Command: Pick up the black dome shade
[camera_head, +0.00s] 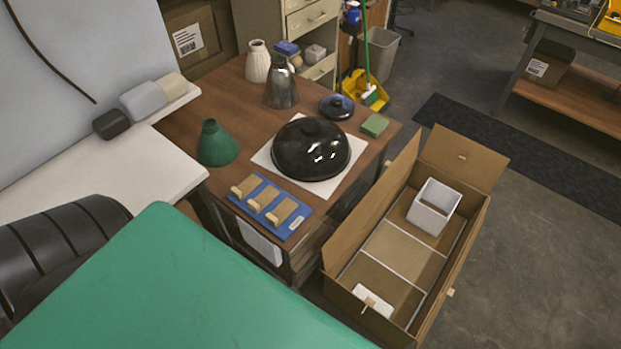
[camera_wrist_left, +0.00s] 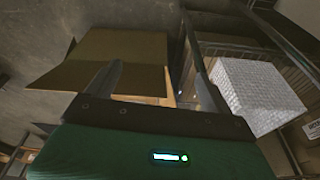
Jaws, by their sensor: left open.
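The black dome shade (camera_head: 312,150) is glossy and round, with a small knob on top. It sits on a white square mat (camera_head: 265,158) on the brown wooden table (camera_head: 186,123) in the head view. My left gripper (camera_wrist_left: 160,85) shows only in its wrist view, with two fingers spread apart and nothing between them. The shade cannot be made out in that view. Neither gripper shows in the head view, so I cannot tell the left gripper's distance from the shade.
Near the shade are a green cone shade (camera_head: 217,144), a grey metal shade (camera_head: 281,88), a dark blue lidded piece (camera_head: 336,106), a green block (camera_head: 374,125) and a blue tray (camera_head: 255,182) with wooden pieces. An open cardboard box (camera_head: 466,229) holds a white container (camera_head: 434,206).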

